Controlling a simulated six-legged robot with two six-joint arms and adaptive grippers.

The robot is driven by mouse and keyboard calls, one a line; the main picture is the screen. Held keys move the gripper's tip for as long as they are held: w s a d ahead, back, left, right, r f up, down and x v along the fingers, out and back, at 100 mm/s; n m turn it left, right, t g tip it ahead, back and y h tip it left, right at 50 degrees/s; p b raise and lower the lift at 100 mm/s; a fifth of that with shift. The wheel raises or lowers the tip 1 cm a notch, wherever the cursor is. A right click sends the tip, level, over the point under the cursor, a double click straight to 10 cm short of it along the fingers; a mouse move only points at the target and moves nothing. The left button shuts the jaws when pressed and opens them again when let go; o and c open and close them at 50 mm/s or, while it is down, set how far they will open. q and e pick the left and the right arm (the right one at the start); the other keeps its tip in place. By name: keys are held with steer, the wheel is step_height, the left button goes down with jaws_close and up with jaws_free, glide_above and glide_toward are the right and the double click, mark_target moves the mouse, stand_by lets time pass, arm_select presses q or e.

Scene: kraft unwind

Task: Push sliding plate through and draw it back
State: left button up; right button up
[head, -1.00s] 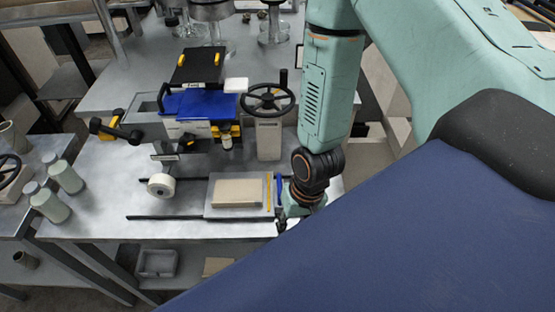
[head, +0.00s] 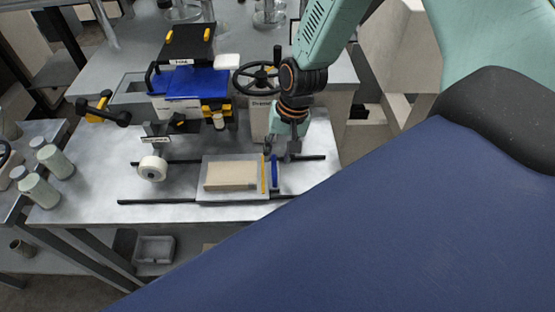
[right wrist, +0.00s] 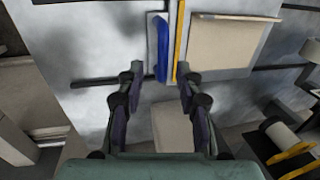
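The sliding plate (head: 232,197) is a grey plate on two dark rails (head: 155,201), with a pale tan block (head: 230,174) on it. A yellow strip (head: 263,176) and a blue handle (head: 274,172) are at its right edge. My right gripper (head: 280,151) is at the far end of the blue handle. In the right wrist view its two fingers (right wrist: 159,78) are apart and empty, with the blue handle (right wrist: 163,48) and yellow strip (right wrist: 180,42) beyond the gap between them. Contact cannot be told. My left gripper is not in view.
A white roll (head: 152,168) stands left of the plate. Behind are a blue-topped machine (head: 198,84) and a black handwheel (head: 256,77) on a grey stand, close to my right wrist. Pale green jars (head: 38,190) stand on the left table. The bench is clear in front of the roll.

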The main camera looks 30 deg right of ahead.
steer(key=shift+w+a+f+b, duration=0.1)
steer(key=shift+a+f+b, duration=0.3)
steer(key=shift+f, duration=0.35)
steer(key=shift+d, duration=0.2)
steer(key=shift+c, duration=0.3)
steer(key=shift+a, duration=0.2)
steer(key=c, duration=0.4)
steer(key=shift+d, duration=0.1)
jaws_close()
